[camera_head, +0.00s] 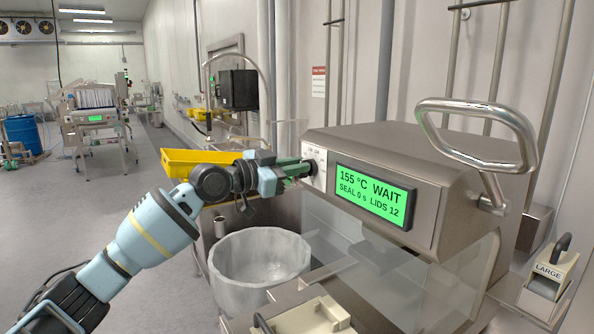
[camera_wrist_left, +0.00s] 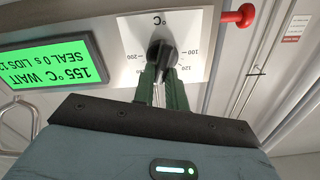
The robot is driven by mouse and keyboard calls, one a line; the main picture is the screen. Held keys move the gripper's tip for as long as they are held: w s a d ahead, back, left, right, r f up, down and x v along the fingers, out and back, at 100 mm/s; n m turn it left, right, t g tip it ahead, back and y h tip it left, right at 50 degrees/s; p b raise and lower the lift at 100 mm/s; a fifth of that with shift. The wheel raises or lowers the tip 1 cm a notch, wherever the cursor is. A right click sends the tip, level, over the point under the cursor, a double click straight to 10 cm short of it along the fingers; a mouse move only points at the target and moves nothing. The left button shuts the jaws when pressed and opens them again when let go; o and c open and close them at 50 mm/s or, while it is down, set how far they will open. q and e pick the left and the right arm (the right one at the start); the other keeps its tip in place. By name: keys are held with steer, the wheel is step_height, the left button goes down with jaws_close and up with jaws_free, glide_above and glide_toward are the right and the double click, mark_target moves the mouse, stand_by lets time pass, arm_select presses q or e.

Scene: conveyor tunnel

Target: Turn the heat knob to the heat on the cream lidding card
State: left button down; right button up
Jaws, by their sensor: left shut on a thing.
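The heat knob (camera_wrist_left: 160,50) is a dark knob on a white dial plate (camera_wrist_left: 190,28) marked °C, seen upside down in the left wrist view. Marks of 100, 120 and 200 show around it; its exact pointing is hidden by the fingers. My left gripper (camera_wrist_left: 162,76) has its green fingers shut on the knob. In the head view, my left gripper (camera_head: 301,168) reaches the sealer's front at its left end. The green display (camera_head: 374,196) reads 155 °C WAIT, SEAL 0 s, LIDS 12. I cannot make out a cream lidding card. My right gripper is not in view.
The steel sealer (camera_head: 425,165) has a big loop handle (camera_head: 480,130) on its right. A cream block marked LARGE (camera_head: 548,270) sits at the right. A clear round tub (camera_head: 260,262) stands below my arm, near a yellow tray (camera_head: 195,162). A red knob (camera_wrist_left: 240,15) is beside the dial.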

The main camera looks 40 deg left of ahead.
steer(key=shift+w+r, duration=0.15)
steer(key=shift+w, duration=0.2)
arm_select(q)
steer(key=c, duration=1.4)
jaws_free()
steer(key=shift+c, duration=0.2)
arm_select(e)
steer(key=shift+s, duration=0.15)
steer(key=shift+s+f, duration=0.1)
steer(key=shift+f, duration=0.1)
